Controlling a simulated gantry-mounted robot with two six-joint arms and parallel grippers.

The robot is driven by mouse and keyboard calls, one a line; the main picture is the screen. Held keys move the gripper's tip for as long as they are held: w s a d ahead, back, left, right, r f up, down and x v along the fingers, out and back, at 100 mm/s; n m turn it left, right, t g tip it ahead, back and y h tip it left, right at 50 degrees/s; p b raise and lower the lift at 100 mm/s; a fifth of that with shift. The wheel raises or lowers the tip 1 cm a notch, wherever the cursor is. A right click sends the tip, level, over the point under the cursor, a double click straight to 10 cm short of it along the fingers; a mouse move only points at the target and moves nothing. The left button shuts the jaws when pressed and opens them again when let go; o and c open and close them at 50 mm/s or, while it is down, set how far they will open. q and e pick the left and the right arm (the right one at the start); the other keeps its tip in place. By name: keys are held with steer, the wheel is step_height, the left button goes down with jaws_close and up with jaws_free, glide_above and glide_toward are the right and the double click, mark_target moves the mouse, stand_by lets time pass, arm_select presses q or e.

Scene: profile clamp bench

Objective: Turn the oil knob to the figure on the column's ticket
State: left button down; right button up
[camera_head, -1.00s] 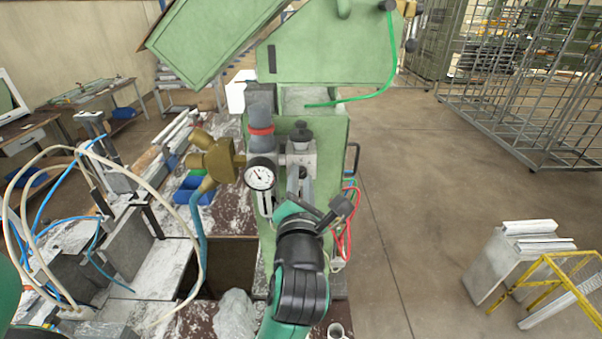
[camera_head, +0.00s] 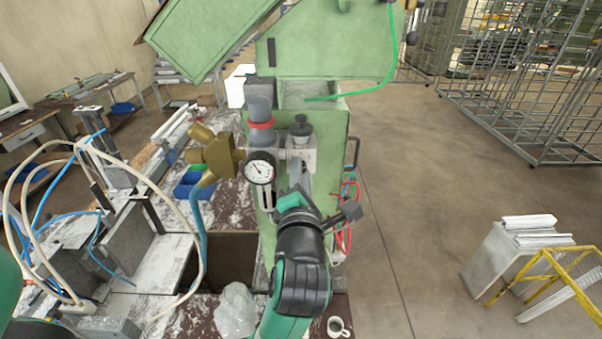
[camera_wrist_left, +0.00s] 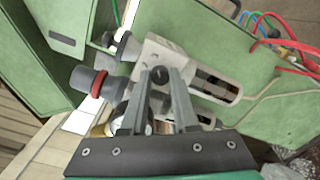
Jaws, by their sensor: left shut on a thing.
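The air unit on the green column (camera_head: 330,125) has a grey knob with a red ring (camera_head: 261,118), a dark-capped part (camera_head: 301,132) and a round gauge (camera_head: 260,170). My left gripper (camera_head: 297,182) reaches up to the unit's front, below the dark cap. In the left wrist view, its two fingers (camera_wrist_left: 160,80) are closed around a small dark round knob (camera_wrist_left: 161,75) on the grey body; I take it as the oil knob. I see no readable figure on a ticket. My right gripper is not in view.
A brass fitting (camera_head: 213,152) with a blue hose stands left of the gauge. Red and green tubes (camera_head: 347,210) run along the column's right side. A clear bag (camera_head: 235,310) and a mug (camera_head: 337,327) lie below.

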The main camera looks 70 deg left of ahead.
arm_select(q)
steer(key=c, duration=0.7)
jaws_free()
steer(key=shift+d, duration=0.1)
steer(key=b+v, duration=0.2)
steer(key=v, duration=0.9)
steer(key=shift+s+d, duration=0.15)
steer(key=shift+d, duration=0.05)
